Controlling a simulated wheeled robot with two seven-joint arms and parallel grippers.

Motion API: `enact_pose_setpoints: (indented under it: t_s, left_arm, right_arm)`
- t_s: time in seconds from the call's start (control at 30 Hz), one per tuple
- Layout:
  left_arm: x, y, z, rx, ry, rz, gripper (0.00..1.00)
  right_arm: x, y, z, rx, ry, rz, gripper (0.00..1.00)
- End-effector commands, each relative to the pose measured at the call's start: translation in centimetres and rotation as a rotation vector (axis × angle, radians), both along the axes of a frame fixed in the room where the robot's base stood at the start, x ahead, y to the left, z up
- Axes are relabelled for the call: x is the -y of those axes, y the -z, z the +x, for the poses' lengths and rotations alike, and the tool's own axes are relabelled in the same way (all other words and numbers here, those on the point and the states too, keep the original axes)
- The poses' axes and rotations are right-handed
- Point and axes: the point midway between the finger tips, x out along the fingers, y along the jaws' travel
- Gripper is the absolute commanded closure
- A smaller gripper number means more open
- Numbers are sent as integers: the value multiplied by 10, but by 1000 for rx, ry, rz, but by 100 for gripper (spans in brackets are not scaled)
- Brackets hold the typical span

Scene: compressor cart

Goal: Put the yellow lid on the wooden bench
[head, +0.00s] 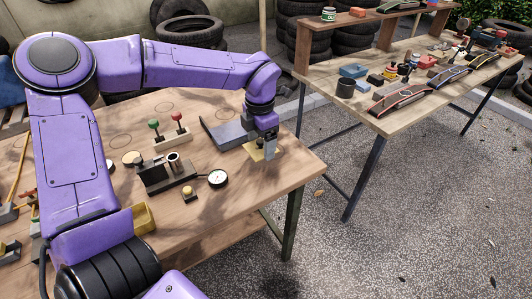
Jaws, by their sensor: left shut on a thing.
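My left arm reaches over the near wooden bench (240,194), and its gripper (267,152) points down near the bench's right corner. It is shut on the yellow lid (253,153), a thin flat yellow piece partly hidden by the fingers. I cannot tell whether the lid touches the bench top or is slightly above it. My right gripper is not in view.
The near bench holds a dial gauge (217,178), a dark fixture (165,177), red and green levers (172,138) and a yellow tray (143,219). A second wooden bench (402,120) with tools stands at right. The near bench's front right is clear.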

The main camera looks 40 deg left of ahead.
Motion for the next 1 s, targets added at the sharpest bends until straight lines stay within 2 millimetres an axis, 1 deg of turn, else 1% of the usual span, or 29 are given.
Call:
enact_pose_setpoints:
  t_s: [0.03,0.1,0.2,0.33,0.5,0.77,0.9,0.93,0.97,1.0]
  left_arm:
    - [-2,15,7,-11,-1,1,50]
    - [-4,29,19,-9,-1,2,50]
    - [-5,42,31,-5,2,1,50]
    - [-7,55,42,-6,2,1,50]
    - [-7,81,41,-5,3,0,50]
    - [-7,84,41,-3,2,-1,50]
    - [-7,89,41,-4,1,-2,50]
    - [-7,88,41,-4,1,-1,10]
    - [-7,87,41,-4,1,-1,1]
    - [-7,87,41,-4,1,-1,0]
  right_arm:
    - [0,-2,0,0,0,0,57]
    - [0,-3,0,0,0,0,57]
    - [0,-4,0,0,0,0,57]
    - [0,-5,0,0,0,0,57]
    - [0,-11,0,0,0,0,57]
    - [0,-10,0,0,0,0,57]
    - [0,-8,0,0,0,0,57]
    - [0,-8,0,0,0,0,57]
    - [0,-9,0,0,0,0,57]
    - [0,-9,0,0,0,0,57]
